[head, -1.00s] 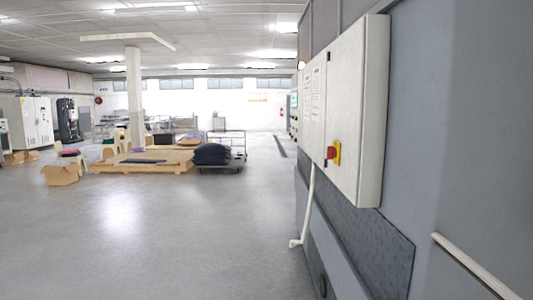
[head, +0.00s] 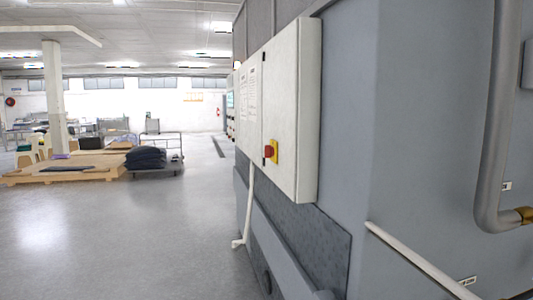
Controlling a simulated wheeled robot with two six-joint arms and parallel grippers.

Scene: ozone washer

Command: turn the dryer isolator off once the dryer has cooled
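A red rotary isolator switch (head: 268,152) on a yellow plate (head: 275,151) sits low on the front of a white electrical cabinet (head: 307,110). The cabinet is fixed to the side of a large grey machine (head: 347,125). The switch is seen at a steep angle, so its on or off position cannot be told. White label sheets (head: 249,95) are on the cabinet front, too small to read. Neither of my grippers shows in the head view.
A grey pipe (head: 493,130) bends down at the right, above a slanting pale rail (head: 410,255). A thin white conduit (head: 249,205) runs from the cabinet to the floor. Open grey floor (head: 140,240) lies left; a wooden pallet (head: 60,173) and a dark-loaded cart (head: 160,171) stand farther back.

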